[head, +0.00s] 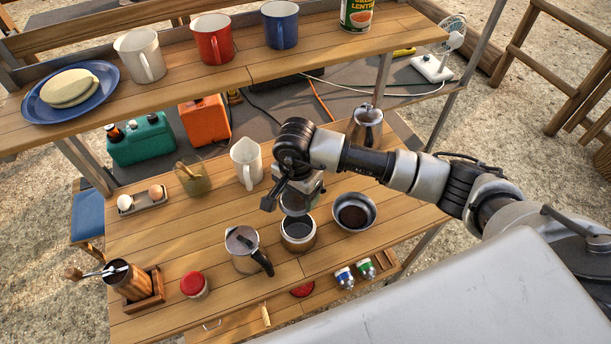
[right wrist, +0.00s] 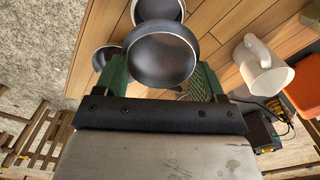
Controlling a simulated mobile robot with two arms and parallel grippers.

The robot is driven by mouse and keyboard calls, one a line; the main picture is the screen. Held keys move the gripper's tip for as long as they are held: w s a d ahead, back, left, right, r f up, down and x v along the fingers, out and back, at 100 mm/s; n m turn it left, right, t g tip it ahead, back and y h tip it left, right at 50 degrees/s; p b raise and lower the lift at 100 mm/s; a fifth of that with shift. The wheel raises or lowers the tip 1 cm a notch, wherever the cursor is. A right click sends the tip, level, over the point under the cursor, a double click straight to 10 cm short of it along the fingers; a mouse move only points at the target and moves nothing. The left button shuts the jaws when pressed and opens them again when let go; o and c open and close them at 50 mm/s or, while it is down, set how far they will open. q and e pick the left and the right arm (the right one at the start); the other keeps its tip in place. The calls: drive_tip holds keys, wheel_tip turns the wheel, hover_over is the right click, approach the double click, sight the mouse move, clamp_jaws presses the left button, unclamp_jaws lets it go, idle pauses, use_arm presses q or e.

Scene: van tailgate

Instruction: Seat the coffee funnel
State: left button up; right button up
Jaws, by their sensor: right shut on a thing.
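My right gripper (head: 298,190) points down over the lower table and is shut on the coffee funnel (head: 296,205), a grey metal cup. In the right wrist view the funnel (right wrist: 160,58) sits between the green finger pads of the gripper (right wrist: 160,70), with its round opening showing. The metal pot base (head: 298,236) stands just below the funnel, its dark open top facing up. It shows partly behind the funnel in the right wrist view (right wrist: 157,9). The head view does not clearly show whether funnel and base touch. My left gripper is not in view.
A bowl of dark grounds (head: 354,212) stands right of the base, and a pot top with black handle (head: 242,250) left of it. A white jug (head: 247,163) and a metal pot (head: 367,127) stand behind. The shelf with mugs (head: 215,38) is above.

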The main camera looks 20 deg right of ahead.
sight(299, 202)
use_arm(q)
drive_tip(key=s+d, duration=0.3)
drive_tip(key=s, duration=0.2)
use_arm(e)
drive_tip(key=shift+s+d+f, duration=0.15)
drive_tip(key=shift+s+f, duration=0.05)
drive_tip(key=shift+s, duration=0.1)
drive_tip(key=shift+f+b, duration=0.2)
drive_tip(key=shift+b, duration=0.1)
drive_tip(key=shift+f, duration=0.25)
drive_tip(key=shift+w+f+b, duration=0.1)
drive_tip(key=shift+f+b, duration=0.45)
drive_tip(key=shift+f, duration=0.5)
drive_tip(key=shift+f+b, duration=0.95)
drive_tip(key=shift+f, duration=0.55)
use_arm(q)
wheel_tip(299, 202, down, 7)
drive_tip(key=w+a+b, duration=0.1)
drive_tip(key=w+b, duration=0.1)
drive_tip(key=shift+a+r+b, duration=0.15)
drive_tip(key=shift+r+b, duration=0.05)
drive_tip(key=shift+b, duration=0.15)
use_arm(e)
drive_tip(key=shift+f, duration=2.05)
